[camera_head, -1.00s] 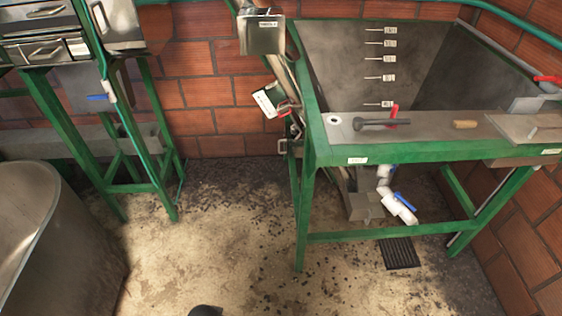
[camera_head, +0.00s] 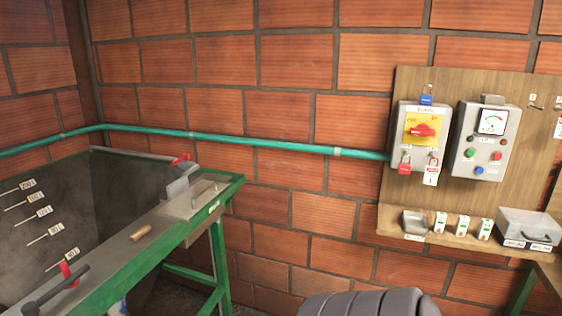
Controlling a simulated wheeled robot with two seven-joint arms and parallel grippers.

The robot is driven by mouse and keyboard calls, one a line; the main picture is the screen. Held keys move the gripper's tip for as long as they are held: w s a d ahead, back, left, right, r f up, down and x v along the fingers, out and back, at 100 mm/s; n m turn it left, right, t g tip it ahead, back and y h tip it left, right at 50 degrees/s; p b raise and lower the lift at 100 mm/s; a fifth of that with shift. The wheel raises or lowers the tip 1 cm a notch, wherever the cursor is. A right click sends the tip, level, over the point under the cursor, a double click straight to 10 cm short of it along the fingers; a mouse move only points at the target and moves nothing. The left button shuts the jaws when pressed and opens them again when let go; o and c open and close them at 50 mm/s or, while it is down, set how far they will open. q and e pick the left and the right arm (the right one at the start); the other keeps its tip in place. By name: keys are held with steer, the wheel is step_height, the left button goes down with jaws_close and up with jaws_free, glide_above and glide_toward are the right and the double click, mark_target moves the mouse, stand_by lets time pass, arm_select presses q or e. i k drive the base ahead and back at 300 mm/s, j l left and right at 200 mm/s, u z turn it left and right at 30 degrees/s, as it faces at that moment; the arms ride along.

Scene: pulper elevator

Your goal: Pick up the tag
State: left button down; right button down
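A white tag (camera_head: 432,173) with red marking hangs below the yellow-faced switch box (camera_head: 422,137) on the wooden wall board at the right. A red padlock (camera_head: 404,163) hangs just left of it. Several small white pieces with green marks, perhaps tags (camera_head: 462,225), stand on the shelf below; they are too small to read. A dark grey ribbed part of mine shows at the bottom edge, well below the board. Neither gripper is in view.
A grey control box (camera_head: 486,141) with a dial and buttons is right of the switch box. A metal box (camera_head: 529,227) sits on the wooden shelf (camera_head: 450,240). A green-framed metal tank (camera_head: 100,210) stands at the left. A green pipe (camera_head: 262,147) crosses the brick wall.

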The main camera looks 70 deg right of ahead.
mark_target(431, 174)
steer(key=z, duration=3.1)
steer(key=i+l, duration=0.15)
steer(key=l, duration=0.25)
steer(key=i+l+u, duration=0.1)
steer(key=l, duration=0.35)
steer(key=i+l, duration=0.1)
steer(key=l, duration=0.3)
steer(key=i+l+u, duration=0.1)
steer(key=l, duration=0.35)
